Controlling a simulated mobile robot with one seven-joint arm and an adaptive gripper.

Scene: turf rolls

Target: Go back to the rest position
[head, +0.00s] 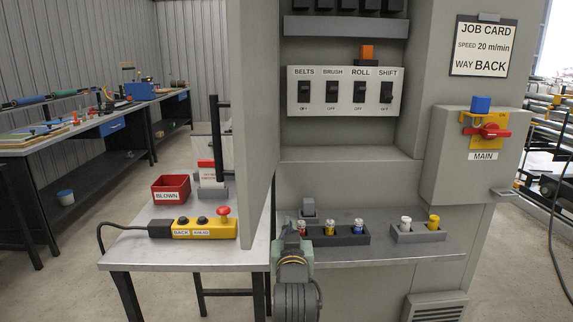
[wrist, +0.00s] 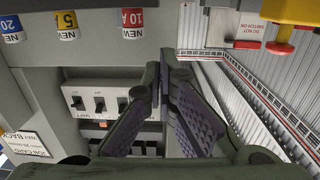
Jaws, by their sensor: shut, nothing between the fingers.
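My gripper (head: 291,238) is low in front of the grey cabinet (head: 345,137), beside the right end of the small table. In the wrist view its two fingers come together at the tips (wrist: 160,82), shut with nothing between them. The switch panel (head: 345,91) has BELTS, BRUSH, ROLL and SHIFT switches; it also shows in the wrist view (wrist: 92,100). The red MAIN handle (head: 488,132) lies across its yellow plate, with a blue block (head: 480,104) above. A job card (head: 484,47) reads speed 20 m/min, way BACK.
A dark holder (head: 340,240) with fuses and a grey holder (head: 418,234) with two more stand on the cabinet shelf. The open cabinet door (head: 250,120) stands left of my gripper. A red BLOWN bin (head: 171,188) and yellow button box (head: 190,228) are on the table (head: 130,262).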

